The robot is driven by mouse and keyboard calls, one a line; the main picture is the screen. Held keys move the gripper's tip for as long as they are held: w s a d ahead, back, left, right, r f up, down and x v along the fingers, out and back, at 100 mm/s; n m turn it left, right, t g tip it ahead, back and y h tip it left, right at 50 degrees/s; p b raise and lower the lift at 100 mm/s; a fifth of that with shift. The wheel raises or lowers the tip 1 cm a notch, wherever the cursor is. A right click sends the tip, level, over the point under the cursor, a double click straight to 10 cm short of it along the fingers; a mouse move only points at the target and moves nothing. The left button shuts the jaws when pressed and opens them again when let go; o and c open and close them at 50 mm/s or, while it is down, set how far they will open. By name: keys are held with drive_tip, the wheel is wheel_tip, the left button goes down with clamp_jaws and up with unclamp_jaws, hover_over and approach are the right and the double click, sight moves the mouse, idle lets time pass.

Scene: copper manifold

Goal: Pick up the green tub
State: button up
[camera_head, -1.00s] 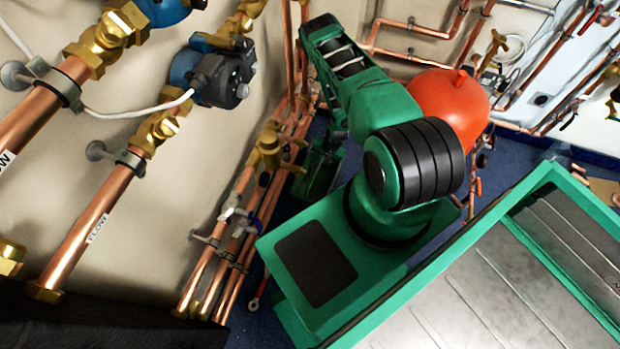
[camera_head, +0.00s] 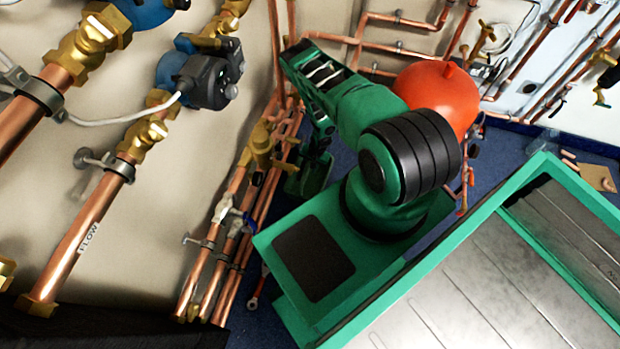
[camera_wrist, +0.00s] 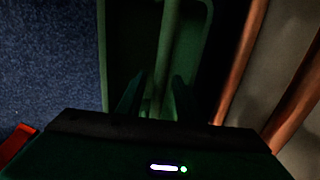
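The green tub (camera_wrist: 120,40) shows in the wrist view as a dark green, rounded-cornered container with a long bar (camera_wrist: 169,40) running along its middle. My gripper (camera_wrist: 157,97) is open, with one finger on each side of this bar. A gap shows between the fingers; I cannot tell whether either touches the bar. In the head view, the tub (camera_head: 308,176) is a small dark green shape low by the wall pipes, partly hidden behind my arm. The fingers cannot be made out there.
Copper pipes (camera_head: 225,245) run along the wall close to the tub, and also show at the right of the wrist view (camera_wrist: 238,65). An orange-red tank (camera_head: 440,95) stands behind my arm. A red thing (camera_wrist: 14,142) lies at lower left.

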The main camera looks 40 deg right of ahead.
clamp_jaws()
idle(1.2)
